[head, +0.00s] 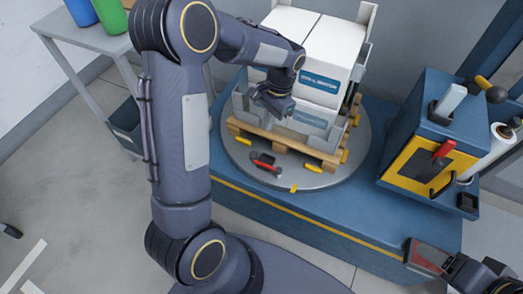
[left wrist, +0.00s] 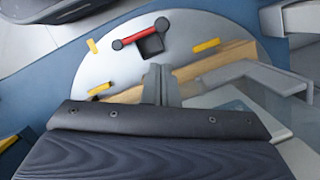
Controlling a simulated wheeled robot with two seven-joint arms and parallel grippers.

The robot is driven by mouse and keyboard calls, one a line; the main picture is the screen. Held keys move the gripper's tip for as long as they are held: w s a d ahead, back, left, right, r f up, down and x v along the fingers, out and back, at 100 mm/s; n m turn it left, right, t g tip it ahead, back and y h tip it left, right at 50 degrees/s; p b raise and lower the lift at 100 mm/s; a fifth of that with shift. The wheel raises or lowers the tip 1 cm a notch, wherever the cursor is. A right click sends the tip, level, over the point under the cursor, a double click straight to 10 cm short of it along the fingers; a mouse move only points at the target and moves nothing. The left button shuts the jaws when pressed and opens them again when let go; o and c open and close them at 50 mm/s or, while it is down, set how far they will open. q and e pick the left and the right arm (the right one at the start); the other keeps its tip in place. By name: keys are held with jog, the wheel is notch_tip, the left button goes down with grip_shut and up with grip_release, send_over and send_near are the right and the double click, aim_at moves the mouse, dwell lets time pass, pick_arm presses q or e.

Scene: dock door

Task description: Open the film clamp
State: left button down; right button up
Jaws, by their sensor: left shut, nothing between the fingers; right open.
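The film clamp (head: 265,163) sits on the grey turntable (head: 236,150), near its front edge and beside the wooden pallet. It also shows in the left wrist view as a red bar with black ends (left wrist: 142,36) by a dark block. My left gripper (head: 276,106) is over the pallet's near side, above and behind the clamp and apart from it. Its fingers show shut and empty in the left wrist view (left wrist: 160,82). My right gripper (head: 425,257) is open at the lower right, away from the clamp.
White boxes (head: 325,55) stand on the wooden pallet (head: 285,145). A blue and yellow machine (head: 425,155) with a red lever and a film roll (head: 495,150) stands at right. A grey table (head: 85,40) is at upper left. Grey floor is free in front.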

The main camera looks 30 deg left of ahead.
aim_at(255, 156)
dwell(0.3)
pick_arm(q)
jog(key=b+x, duration=0.3)
jog(key=x, duration=0.7)
jog(key=shift+b, duration=0.4)
jog(key=shift+s+a+n+p, duration=0.1)
jog(key=shift+s+n+p, duration=0.2)
jog(key=shift+s+n, duration=0.25)
jog(key=s+n, duration=0.1)
jog(key=n+h+p, duration=0.1)
jog(key=n, duration=0.1)
jog(key=shift+s+a+r, duration=0.1)
jog(key=shift+s+r, duration=0.05)
jog(key=shift+s, duration=0.25)
jog(key=s+n+p, duration=0.1)
jog(key=n, duration=0.1)
jog(key=s+n+h+p, duration=0.1)
jog(key=s+n, duration=0.1)
jog(key=shift+d+n, duration=0.25)
jog(key=shift+d, duration=0.15)
jog(key=s+d+n+t+h+p, duration=0.1)
jog(key=s+d+n, duration=0.3)
jog(key=n, duration=0.5)
jog(key=shift+d+h+p, duration=0.3)
jog(key=shift+p, duration=0.6)
